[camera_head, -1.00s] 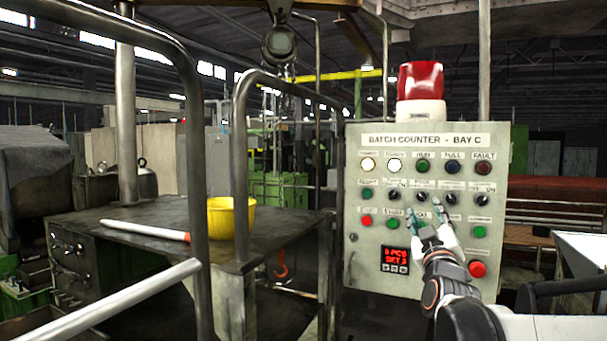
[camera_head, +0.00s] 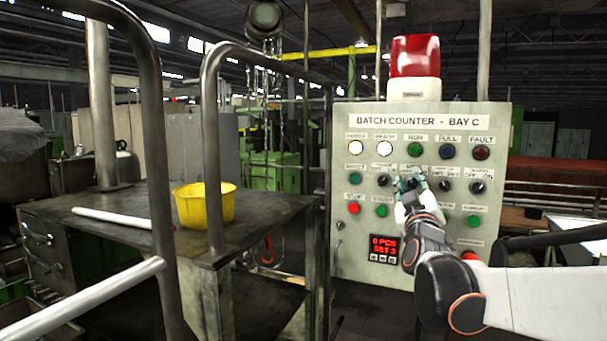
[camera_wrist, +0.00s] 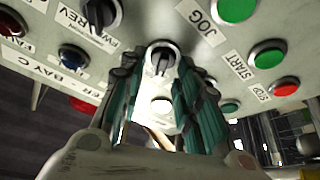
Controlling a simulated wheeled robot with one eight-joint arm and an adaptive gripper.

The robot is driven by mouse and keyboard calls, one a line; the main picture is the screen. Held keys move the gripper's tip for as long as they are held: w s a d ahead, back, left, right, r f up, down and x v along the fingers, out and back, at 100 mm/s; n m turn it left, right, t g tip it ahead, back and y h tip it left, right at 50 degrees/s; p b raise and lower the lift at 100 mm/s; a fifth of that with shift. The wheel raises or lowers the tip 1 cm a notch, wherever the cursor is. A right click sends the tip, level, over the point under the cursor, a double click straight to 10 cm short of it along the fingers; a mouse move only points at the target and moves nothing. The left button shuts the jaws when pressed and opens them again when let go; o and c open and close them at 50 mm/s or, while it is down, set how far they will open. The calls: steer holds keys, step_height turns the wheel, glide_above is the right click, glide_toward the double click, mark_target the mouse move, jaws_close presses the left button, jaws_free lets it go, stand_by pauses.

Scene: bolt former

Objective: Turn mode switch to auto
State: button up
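The grey control panel (camera_head: 350,262), titled "BATCH COUNTER - BAY C", has a row of black rotary switches. My gripper (camera_head: 412,183) is at the third column of that row, below the green RUN lamp (camera_head: 415,149). In the wrist view, which is upside down, a black rotary knob (camera_wrist: 162,58) lies between the two fingers of my gripper (camera_wrist: 158,75). The fingers are apart, one on each side of the knob; I cannot tell whether they touch it. Its label is not readable, so I cannot confirm that it is the mode switch.
Neighbouring knobs include the FWD/REV switch (camera_wrist: 100,12). Green START (camera_wrist: 268,53) and red STOP (camera_wrist: 285,87) buttons are close to the fingers. A red beacon (camera_head: 415,55) tops the panel. A metal table with a yellow bucket (camera_head: 205,205) and bent rails stands left.

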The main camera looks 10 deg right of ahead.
steer(key=shift+d, duration=0.1)
jaws_close()
steer(key=shift+m, duration=0.4)
steer(key=m+h, duration=0.2)
steer(key=m, duration=0.2)
steer(key=m+g+h+p, duration=0.1)
steer(key=m+h, duration=0.1)
steer(key=m, duration=0.1)
steer(key=shift+m, duration=0.4)
steer(key=m+g+h, duration=0.1)
steer(key=m, duration=0.2)
steer(key=m+g+h+p, duration=0.1)
steer(key=m, duration=0.2)
steer(key=m+g+h, duration=0.1)
steer(key=m+g, duration=0.1)
steer(key=shift+m, duration=0.4)
steer(key=o, duration=0.5)
jaws_free()
steer(key=shift+o, duration=0.2)
